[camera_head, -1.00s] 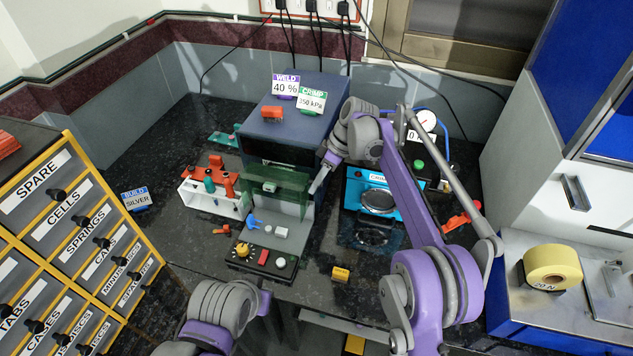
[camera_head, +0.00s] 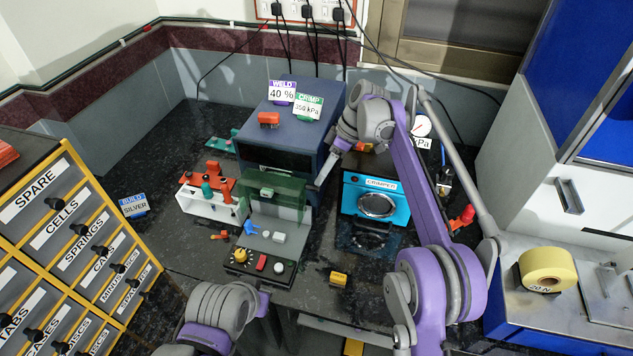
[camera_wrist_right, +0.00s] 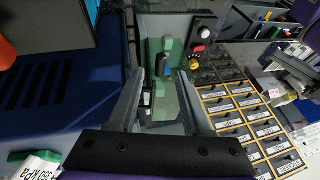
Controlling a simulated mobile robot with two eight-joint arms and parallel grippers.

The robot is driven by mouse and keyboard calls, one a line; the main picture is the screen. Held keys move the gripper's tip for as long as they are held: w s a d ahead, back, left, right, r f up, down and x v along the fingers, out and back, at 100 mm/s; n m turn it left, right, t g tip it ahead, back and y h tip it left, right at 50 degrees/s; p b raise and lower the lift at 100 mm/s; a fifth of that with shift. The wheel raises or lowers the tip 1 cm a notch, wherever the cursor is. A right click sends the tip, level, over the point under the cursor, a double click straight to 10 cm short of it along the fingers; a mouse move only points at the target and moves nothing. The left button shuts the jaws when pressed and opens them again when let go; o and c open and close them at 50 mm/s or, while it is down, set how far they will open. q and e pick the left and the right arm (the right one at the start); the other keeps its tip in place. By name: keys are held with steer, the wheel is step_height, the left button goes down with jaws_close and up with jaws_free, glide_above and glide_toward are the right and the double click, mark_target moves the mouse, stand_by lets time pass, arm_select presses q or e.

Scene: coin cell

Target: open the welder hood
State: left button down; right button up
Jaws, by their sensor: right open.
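The welder (camera_head: 300,115) is a dark blue box at the back of the bench with a grey front deck. Its hood (camera_head: 290,195), a see-through green panel with a small green block on it, stands at the front of the box, over the rear of the deck. My right gripper (camera_head: 321,181) is at the hood's right side, apart from it as far as I can tell. In the right wrist view its two open fingers (camera_wrist_right: 172,95) are empty, with green hood parts (camera_wrist_right: 178,48) beyond them. My left arm shows at the bottom; its gripper is out of view.
A blue crimper (camera_head: 376,203) stands right of the welder. A white rack with red and teal tools (camera_head: 207,199) is at its left. The deck carries knobs and buttons (camera_head: 262,262). Labelled drawers (camera_head: 75,240) fill the left side. A yellow roll (camera_head: 549,268) sits far right.

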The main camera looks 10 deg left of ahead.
arm_select(q)
steer(key=shift+w+r+p, duration=0.4)
steer(key=shift+r, duration=0.35)
arm_select(e)
steer(key=v, duration=0.4)
steer(key=shift+w+d+r, duration=0.1)
steer(key=shift+r, duration=0.15)
steer(key=s+d+r+m+t+h, duration=0.1)
steer(key=s+d+r+m+t, duration=0.1)
steer(key=s+d+m, duration=0.35)
steer(key=s+d+r+m+t+h, duration=0.1)
steer(key=s+d+r+m+t, duration=0.15)
steer(key=s+d, duration=0.5)
steer(key=s+d+f+m+t+h, duration=0.1)
steer(key=s+d+f+m, duration=0.3)
steer(key=s, duration=0.5)
steer(key=s+d+f+m+t+h, duration=0.1)
steer(key=s+d+f+m, duration=0.3)
steer(key=s+d+f, duration=0.5)
steer(key=shift+s+f+m+t+h, duration=0.35)
steer(key=shift+s+t, duration=0.2)
steer(key=shift+t, duration=0.3)
